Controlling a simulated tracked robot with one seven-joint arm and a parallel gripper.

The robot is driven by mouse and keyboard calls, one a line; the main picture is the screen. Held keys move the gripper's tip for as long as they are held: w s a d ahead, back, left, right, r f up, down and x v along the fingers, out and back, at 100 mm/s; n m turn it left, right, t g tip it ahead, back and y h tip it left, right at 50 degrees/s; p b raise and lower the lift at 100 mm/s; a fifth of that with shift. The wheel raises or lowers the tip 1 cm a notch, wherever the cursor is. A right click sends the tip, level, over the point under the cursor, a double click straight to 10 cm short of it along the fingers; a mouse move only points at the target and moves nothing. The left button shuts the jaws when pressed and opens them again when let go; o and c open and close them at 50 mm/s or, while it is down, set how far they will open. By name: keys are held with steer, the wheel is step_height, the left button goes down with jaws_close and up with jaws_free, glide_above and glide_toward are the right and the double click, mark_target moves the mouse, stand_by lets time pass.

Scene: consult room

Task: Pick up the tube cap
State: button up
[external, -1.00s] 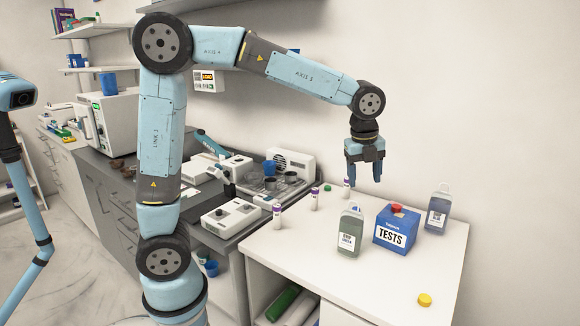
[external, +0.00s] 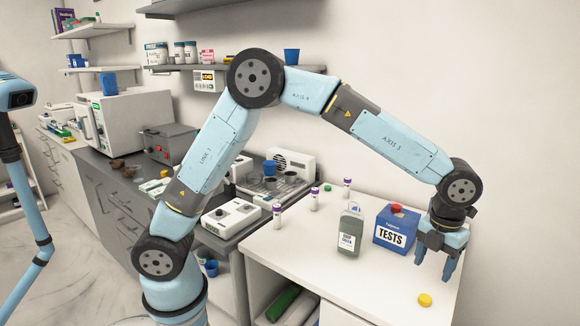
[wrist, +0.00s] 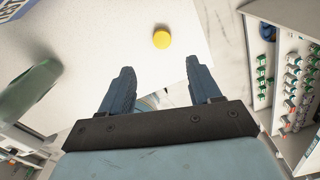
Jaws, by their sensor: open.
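A round yellow cap (external: 425,300) lies flat on the white table near its front right. It also shows in the wrist view as a yellow disc (wrist: 161,39), ahead of the fingers and near the table edge. My gripper (external: 434,268) is open, empty and pointing down above the right side of the table, above and behind the yellow cap. In the wrist view, my two fingers (wrist: 160,72) are apart with nothing between them. A small green cap (external: 327,188) lies farther back among the tubes. Which cap is the tube cap is not certain.
A blue TESTS box (external: 396,232) with a red cap (external: 396,208) on top stands left of my gripper. A green soap bottle (external: 350,236) stands beside it. The table (external: 350,285) is clear around the yellow cap.

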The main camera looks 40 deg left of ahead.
glide_above(425, 298)
steer(key=f, duration=0.4)
steer(key=shift+a+f, duration=0.2)
steer(key=shift+f, duration=0.15)
steer(key=shift+d+f, duration=0.15)
steer(key=shift+f, duration=1.15)
steer(key=shift+d+f, duration=0.1)
steer(key=shift+f, duration=1.2)
steer(key=c, duration=1.1)
steer(key=shift+c, duration=0.2)
